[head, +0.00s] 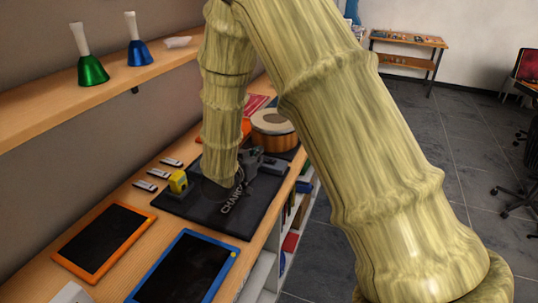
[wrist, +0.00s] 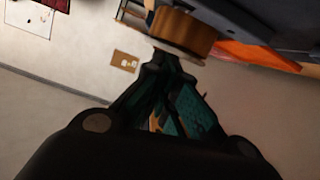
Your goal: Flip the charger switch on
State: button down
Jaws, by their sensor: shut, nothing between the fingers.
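A black charger board (head: 187,208) with white lettering that seems to read CHARGE lies on the wooden counter in the head view. Its dark edge seems to cross the top right of the wrist view (wrist: 275,22). My gripper (head: 252,160) is low over the back right part of the board, partly hidden by my arm. In the wrist view my gripper (wrist: 165,62) is shut with its fingertips together and holds nothing. A yellow block (head: 178,182) stands on the board's left side. I cannot make out the switch; my arm and gripper cover part of the board.
A wooden drum (head: 274,128) stands just behind the board; it also shows in the wrist view (wrist: 184,32). Two tablets, orange-framed (head: 103,240) and blue-framed (head: 185,268), lie in front. Several small pale-and-dark pieces lie left. A shelf (head: 60,104) with handbells overhangs the left.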

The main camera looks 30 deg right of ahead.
jog(key=p, duration=0.4)
send_over(270, 161)
jog(key=s, duration=0.1)
jog(key=shift+s+a+f, duration=0.1)
jog(key=shift+a+f, duration=0.05)
jog(key=shift+f, duration=0.5)
jog(key=shift+a+f, duration=0.1)
jog(key=shift+f, duration=0.5)
notch_tip(270, 161, down, 2)
jog(key=shift+s+f, duration=0.1)
jog(key=shift+s, duration=0.05)
jog(key=shift+f+p, duration=0.5)
jog(key=shift+f, duration=0.55)
jog(key=shift+s, duration=0.1)
